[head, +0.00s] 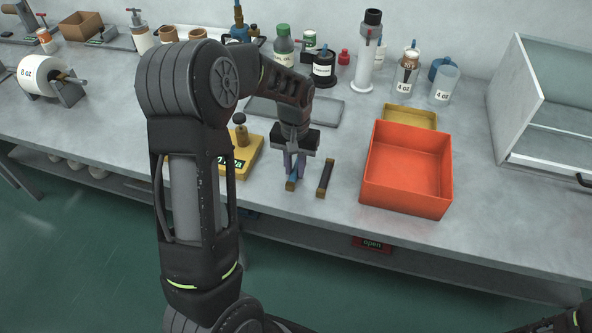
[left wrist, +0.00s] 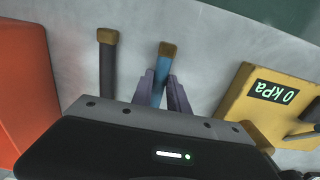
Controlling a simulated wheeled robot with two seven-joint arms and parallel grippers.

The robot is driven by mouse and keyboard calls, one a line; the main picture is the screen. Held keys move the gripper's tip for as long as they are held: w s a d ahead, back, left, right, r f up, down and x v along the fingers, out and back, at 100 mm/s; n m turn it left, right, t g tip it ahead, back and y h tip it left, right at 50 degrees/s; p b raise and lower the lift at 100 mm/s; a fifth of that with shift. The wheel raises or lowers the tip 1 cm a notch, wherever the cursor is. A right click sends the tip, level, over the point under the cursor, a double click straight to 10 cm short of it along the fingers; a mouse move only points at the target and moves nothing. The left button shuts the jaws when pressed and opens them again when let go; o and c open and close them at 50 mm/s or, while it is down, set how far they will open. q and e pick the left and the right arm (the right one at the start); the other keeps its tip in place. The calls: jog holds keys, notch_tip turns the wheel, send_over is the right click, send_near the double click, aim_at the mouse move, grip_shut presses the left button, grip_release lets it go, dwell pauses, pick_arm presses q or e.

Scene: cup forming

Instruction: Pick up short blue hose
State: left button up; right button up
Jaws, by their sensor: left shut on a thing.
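The short blue hose (left wrist: 159,90) has a brown end and lies between the fingers of my left gripper (left wrist: 162,88) in the left wrist view. In the head view, my left gripper (head: 294,172) points down at the table's front part, and only a small piece of the blue hose (head: 292,181) shows below its fingers. The gripper is shut on the hose. The rest of the hose is hidden by the gripper. I cannot tell whether the hose still touches the table.
A dark hose (head: 325,179) with brown ends lies close to the right. An orange bin (head: 408,199) stands further right. A yellow gauge box (head: 247,158) is at the left. Bottles and cups line the back. The table's front edge is near.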

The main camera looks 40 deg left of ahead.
aim_at(296, 171)
pick_arm(q)
grip_shut()
notch_tip(296, 171, up, 10)
jog(key=b, duration=0.1)
dwell(0.6)
jog(key=shift+d, duration=0.1)
dwell(0.4)
